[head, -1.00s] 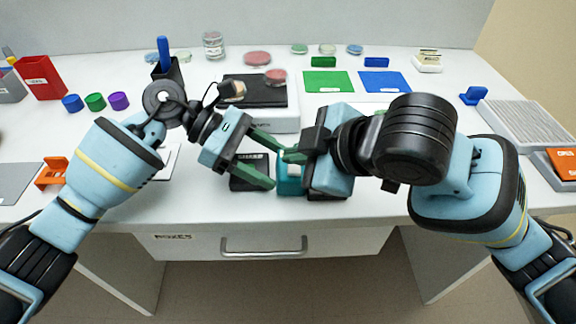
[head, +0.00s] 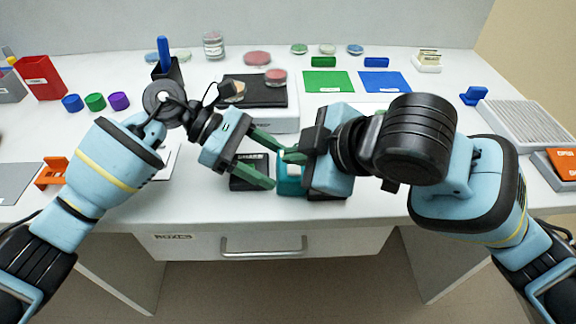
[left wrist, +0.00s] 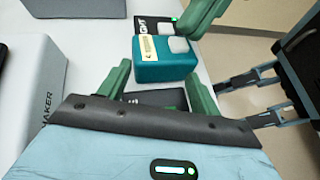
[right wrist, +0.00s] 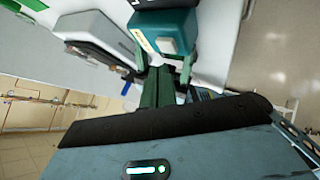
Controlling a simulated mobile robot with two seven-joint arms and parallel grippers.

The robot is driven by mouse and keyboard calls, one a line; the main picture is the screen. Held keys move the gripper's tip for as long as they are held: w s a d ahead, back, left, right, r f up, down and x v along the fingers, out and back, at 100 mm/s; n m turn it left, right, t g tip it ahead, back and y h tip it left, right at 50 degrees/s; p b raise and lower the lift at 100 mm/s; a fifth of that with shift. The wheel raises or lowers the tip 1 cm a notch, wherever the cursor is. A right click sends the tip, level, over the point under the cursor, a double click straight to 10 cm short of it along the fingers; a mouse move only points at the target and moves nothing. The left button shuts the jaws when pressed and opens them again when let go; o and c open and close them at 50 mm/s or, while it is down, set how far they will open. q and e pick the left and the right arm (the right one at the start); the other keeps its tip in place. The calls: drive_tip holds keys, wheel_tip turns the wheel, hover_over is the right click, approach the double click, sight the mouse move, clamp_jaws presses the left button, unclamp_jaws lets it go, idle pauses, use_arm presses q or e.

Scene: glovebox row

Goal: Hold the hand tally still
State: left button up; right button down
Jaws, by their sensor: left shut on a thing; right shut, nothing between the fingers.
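The hand tally is a teal block (left wrist: 165,60) with a pale button on top and a cream label, seen in the left wrist view. It also shows, partly hidden by the grippers, in the head view (head: 289,178) and in the right wrist view (right wrist: 165,32). My left gripper (left wrist: 160,85) has one green finger on each side of the tally and is shut on it. My right gripper (right wrist: 160,72) is shut and empty, its fingertips close by the tally's button side. Whether they touch it I cannot tell.
A dark plate (head: 250,171) lies left of the tally, and another dark plate with white lettering (left wrist: 145,24) lies beyond it. A scale with a black top (head: 255,92) stands behind. An orange holder (head: 51,173) stands at left. A drawer (head: 200,245) is below the bench edge.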

drive_tip(key=shift+d+f, duration=0.1)
drive_tip(key=shift+f, duration=0.1)
drive_tip(key=shift+w+d+f, duration=0.1)
drive_tip(key=shift+d+f, duration=0.3)
drive_tip(key=shift+f, duration=0.4)
idle(0.7)
drive_tip(key=shift+r, duration=0.8)
drive_tip(key=shift+r, duration=0.15)
drive_tip(key=shift+d+r, duration=0.15)
drive_tip(key=shift+r, duration=1.05)
drive_tip(key=shift+d+r, duration=0.15)
drive_tip(key=shift+r, duration=1)
idle(0.9)
